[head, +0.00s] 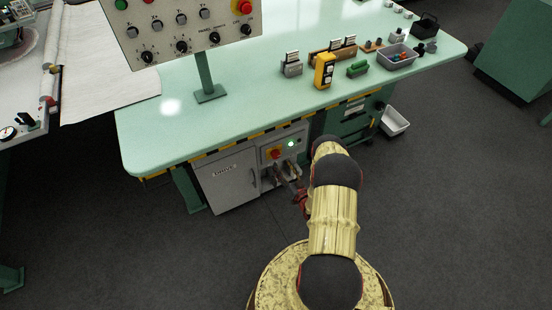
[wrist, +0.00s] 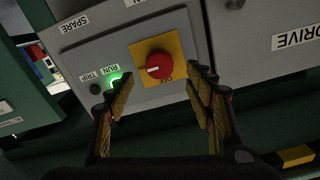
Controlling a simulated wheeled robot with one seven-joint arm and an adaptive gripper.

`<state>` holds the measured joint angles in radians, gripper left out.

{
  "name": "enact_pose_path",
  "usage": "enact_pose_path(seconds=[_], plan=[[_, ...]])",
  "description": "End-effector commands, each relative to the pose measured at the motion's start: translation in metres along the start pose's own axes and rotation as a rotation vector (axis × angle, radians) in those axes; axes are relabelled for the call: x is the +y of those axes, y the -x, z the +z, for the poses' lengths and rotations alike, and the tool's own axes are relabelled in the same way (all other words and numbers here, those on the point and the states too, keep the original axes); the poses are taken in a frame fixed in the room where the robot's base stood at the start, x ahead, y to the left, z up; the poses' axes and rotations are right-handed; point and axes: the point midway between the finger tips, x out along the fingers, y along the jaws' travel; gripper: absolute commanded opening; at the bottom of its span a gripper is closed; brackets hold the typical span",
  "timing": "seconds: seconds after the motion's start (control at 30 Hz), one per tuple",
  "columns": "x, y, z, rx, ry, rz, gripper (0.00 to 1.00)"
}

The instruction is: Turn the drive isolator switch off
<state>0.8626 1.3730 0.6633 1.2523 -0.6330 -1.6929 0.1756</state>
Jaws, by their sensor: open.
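The drive isolator switch (head: 272,154) is a red knob on a yellow plate, on the front of the grey cabinet under the bench. In the wrist view the red knob (wrist: 159,65) is seen close, with its white mark pointing left, towards lettering that looks like ON. OFF is printed by the plate's lower edge. My gripper (wrist: 163,92) is open and empty, its fingers either side of the knob in the picture and apart from it. The left finger partly covers the lit green RUN lamp (wrist: 119,77). In the head view my gripper (head: 286,174) is just below the switch.
A dark TRIP lamp (wrist: 95,89) sits beside the RUN lamp. The DRIVE cabinet door (head: 228,182) is shut, left of the switch. The bench top (head: 230,118) overhangs above with a striped edge. The floor in front is clear.

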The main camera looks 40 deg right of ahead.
Motion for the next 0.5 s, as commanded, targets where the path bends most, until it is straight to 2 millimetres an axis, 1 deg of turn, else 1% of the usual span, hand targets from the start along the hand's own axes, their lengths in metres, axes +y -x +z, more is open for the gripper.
enact_pose_path(seconds=[0.1,0.3,0.5], plan=[[0.000,-0.019,0.002,0.001,0.002,-0.003,0.53],[0.000,-0.049,0.003,0.000,0.001,-0.002,0.53],[0.000,-0.066,0.002,-0.002,0.001,0.000,0.53]])
